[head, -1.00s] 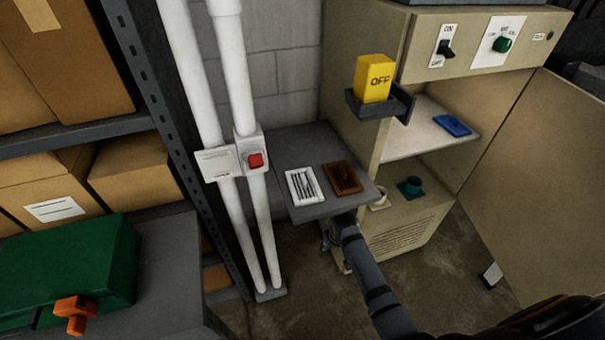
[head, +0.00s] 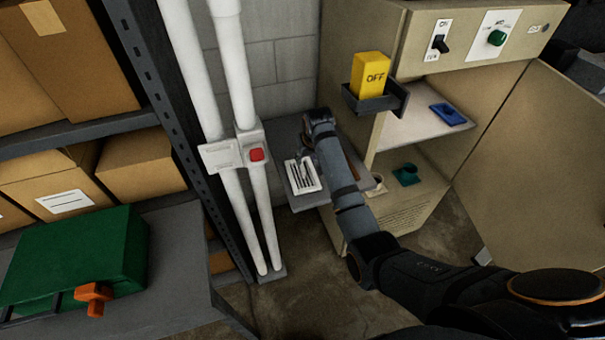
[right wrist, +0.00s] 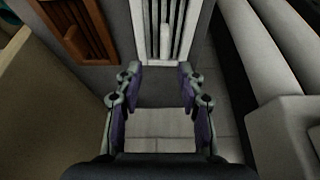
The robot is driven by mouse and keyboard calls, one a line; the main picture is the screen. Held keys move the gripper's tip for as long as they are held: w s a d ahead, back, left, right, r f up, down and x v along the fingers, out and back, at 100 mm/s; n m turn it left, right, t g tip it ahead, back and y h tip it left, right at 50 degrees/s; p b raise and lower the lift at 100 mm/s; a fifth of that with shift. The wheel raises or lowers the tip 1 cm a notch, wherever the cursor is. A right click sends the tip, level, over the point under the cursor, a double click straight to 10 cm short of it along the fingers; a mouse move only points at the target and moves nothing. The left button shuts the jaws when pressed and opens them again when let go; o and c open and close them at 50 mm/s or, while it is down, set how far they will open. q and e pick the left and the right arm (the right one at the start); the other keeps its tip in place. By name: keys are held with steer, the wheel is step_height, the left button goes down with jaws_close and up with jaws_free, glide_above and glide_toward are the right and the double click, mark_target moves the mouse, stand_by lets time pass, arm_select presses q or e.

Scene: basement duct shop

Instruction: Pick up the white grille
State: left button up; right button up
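The white grille (head: 301,177) lies flat on a small grey shelf (head: 310,202) in the head view. It has dark slots and a raised white bar, seen at the top of the right wrist view (right wrist: 150,20). My right gripper (right wrist: 160,76) is open and empty, its two fingertips apart just short of the grille's near edge in that view. In the head view my right arm reaches over the shelf, and the gripper is mostly hidden behind it. The brown grille (right wrist: 72,32) lies beside the white one; my arm mostly covers it in the head view. My left gripper is not in view.
White pipes (head: 238,150) with a red button (head: 256,154) rise left of the shelf. A beige cabinet (head: 400,45) stands to the right, with a yellow OFF block (head: 371,75) in a dark bracket. A green box (head: 75,255) sits at lower left.

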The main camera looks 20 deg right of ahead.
mark_target(303, 168)
steer(key=x, duration=0.3)
steer(key=shift+w, duration=0.15)
steer(key=shift+a+f+p, duration=0.15)
steer(key=shift+f+p, duration=0.1)
steer(key=shift+p, duration=0.25)
steer(key=x, duration=0.3)
steer(key=shift+w+a+f+p, duration=0.1)
steer(key=shift+a+f+p, duration=0.05)
steer(key=shift+f+p, duration=0.2)
steer(key=shift+w+f, duration=0.2)
steer(key=shift+f, duration=0.2)
steer(key=shift+c, duration=0.4)
steer(key=shift+s, duration=0.1)
jaws_close()
